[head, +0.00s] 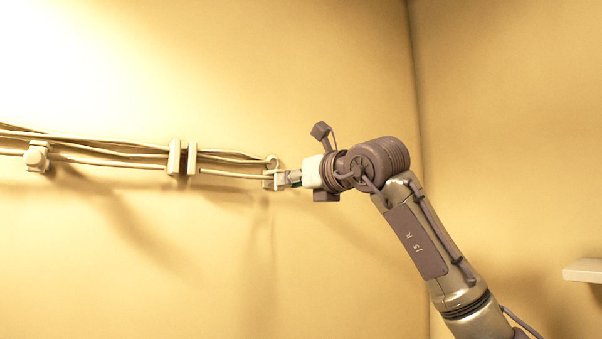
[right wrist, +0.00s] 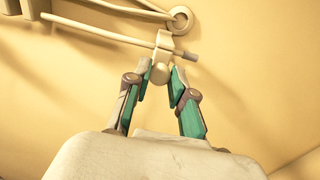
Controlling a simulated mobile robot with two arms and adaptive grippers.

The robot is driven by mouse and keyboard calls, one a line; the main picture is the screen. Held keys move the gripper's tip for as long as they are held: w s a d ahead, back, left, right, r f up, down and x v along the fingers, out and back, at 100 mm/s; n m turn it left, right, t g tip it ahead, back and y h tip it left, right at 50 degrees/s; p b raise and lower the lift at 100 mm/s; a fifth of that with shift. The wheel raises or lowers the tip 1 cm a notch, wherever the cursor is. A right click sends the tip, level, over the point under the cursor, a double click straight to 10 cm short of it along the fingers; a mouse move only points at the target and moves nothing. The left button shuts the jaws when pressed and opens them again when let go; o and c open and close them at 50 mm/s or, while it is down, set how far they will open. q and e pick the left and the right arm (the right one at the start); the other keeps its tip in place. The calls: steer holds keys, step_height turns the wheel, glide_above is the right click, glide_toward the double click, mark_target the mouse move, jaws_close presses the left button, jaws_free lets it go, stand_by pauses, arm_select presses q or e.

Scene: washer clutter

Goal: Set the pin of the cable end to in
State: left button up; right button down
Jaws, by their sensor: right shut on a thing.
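The cable end (head: 270,180) is at the right tip of the cable run on the wall, in the middle of the head view. In the right wrist view the cable end (right wrist: 163,43) is a pale clip around a straight rod with a greyish tip. Its pin (right wrist: 160,73), a pale rounded knob, points toward my wrist camera. My right gripper (head: 289,179) comes at it from the right. In the right wrist view the gripper (right wrist: 160,76) has its green-padded fingers shut on the pin, one on each side. The fingertips are small in the head view. My left gripper is out of view.
Several pale cables (head: 110,147) run along the wall to the left. A round wall fitting (right wrist: 181,18) is above the cable end. A pale shelf (head: 583,270) is at the far right.

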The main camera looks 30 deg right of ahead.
steer(key=shift+w+r, duration=0.1)
steer(key=shift+r, duration=0.05)
steer(key=c, duration=1.3)
jaws_free()
steer(key=shift+w, duration=0.1)
steer(key=shift+c, duration=0.2)
steer(key=o, duration=0.4)
steer(key=shift+w, duration=0.2)
steer(key=shift+c, duration=0.2)
steer(key=s+d, duration=0.1)
steer(key=s, duration=1.1)
steer(key=shift+d, duration=0.3)
